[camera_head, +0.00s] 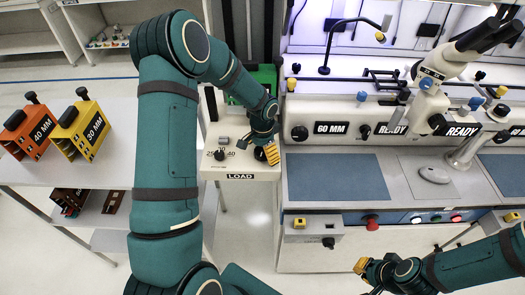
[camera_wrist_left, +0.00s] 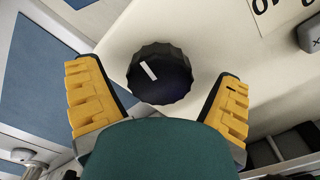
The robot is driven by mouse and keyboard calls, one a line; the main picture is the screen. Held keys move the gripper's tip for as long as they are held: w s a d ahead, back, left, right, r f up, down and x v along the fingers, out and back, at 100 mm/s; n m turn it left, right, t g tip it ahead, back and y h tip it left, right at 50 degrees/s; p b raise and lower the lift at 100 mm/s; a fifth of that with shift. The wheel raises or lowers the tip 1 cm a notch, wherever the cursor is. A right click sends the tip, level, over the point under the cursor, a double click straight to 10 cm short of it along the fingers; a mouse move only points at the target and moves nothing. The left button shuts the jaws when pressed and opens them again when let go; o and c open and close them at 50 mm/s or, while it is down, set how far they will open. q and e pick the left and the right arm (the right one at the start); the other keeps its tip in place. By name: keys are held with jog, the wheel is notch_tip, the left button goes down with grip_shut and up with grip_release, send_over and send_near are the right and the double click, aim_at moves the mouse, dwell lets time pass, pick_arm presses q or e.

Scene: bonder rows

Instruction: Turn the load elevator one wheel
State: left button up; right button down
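A black ribbed wheel (camera_wrist_left: 160,73) with a white pointer mark sits on the pale panel in the left wrist view. My left gripper (camera_wrist_left: 158,78) is open, one yellow finger on each side of the wheel, with a visible gap on both sides. In the head view, my left gripper (camera_head: 267,155) is over the right end of the white panel marked LOAD (camera_head: 240,176) and hides most of the wheel there. My right gripper (camera_head: 363,268) is at the lower right, away from the panel, and I cannot tell its opening.
A smaller dark knob (camera_head: 219,154) is on the left of the LOAD panel. The bonder bench (camera_head: 338,177) with a blue mat and microscope (camera_head: 440,75) stands at right. Orange (camera_head: 30,130) and yellow (camera_head: 80,130) magazines marked 40 MM and 30 MM stand on the left table (camera_head: 60,172).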

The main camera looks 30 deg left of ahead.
aim_at(263, 151)
pick_arm(q)
jog(key=c, duration=1.1)
jog(key=shift+n+b, duration=0.6)
jog(key=shift+n, duration=0.2)
jog(key=o, duration=1.2)
jog(key=shift+r, duration=0.15)
notch_tip(263, 151, up, 12)
jog(key=shift+f, duration=0.1)
